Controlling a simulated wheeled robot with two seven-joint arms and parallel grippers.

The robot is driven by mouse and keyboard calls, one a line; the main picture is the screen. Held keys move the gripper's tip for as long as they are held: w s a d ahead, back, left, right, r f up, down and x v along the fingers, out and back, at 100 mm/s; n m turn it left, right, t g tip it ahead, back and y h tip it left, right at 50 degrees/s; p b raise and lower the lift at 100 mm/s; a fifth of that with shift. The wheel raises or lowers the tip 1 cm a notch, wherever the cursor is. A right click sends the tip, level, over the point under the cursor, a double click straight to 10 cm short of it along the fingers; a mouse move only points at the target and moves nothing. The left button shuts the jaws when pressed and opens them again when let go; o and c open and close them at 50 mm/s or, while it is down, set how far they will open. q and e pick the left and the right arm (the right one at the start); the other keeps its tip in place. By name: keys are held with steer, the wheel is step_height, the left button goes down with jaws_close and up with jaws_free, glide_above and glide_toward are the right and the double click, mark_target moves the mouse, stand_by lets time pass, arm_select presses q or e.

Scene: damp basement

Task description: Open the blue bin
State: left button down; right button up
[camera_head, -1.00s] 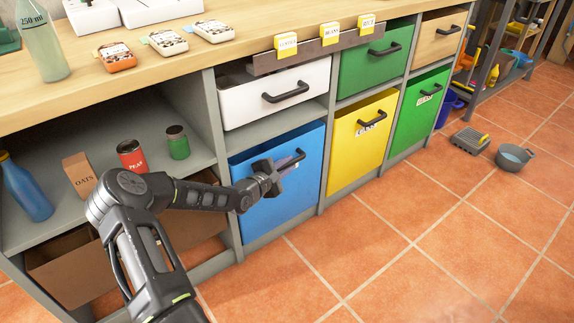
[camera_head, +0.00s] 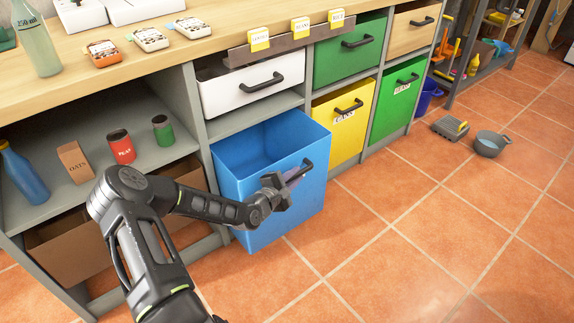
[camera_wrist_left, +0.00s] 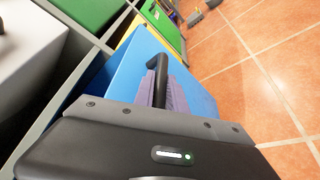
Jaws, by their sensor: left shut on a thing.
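The blue bin (camera_head: 250,220) is pulled well out of its lower bay in the head view, and its open top shows the inside, which looks empty. Its dark handle (camera_head: 306,168) is on the upper front face. My left gripper (camera_head: 290,178) is at the front of the bin, shut on that handle. In the left wrist view the handle (camera_wrist_left: 157,65) runs between the fingers, with the blue bin (camera_wrist_left: 192,80) around it. Part of the front face is hidden behind my gripper. My right gripper is not in view.
A white drawer (camera_head: 250,88) sits above the bin, and a yellow bin (camera_head: 338,130) and a green bin (camera_head: 392,105) stand to its right, all shut. Open tiled floor lies in front.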

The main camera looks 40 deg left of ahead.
arm_select(q)
steer(key=s+d+p, duration=0.2)
steer(key=s+d, duration=0.1)
steer(key=d, duration=0.8)
steer(key=shift+s+d, duration=0.25)
steer(key=shift+d, duration=0.1)
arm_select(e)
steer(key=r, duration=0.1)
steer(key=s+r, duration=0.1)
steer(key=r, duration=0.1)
arm_select(q)
steer(key=c, duration=1.4)
jaws_free()
steer(key=shift+o, duration=0.2)
steer(key=p+v, duration=0.2)
steer(key=v, duration=0.6)
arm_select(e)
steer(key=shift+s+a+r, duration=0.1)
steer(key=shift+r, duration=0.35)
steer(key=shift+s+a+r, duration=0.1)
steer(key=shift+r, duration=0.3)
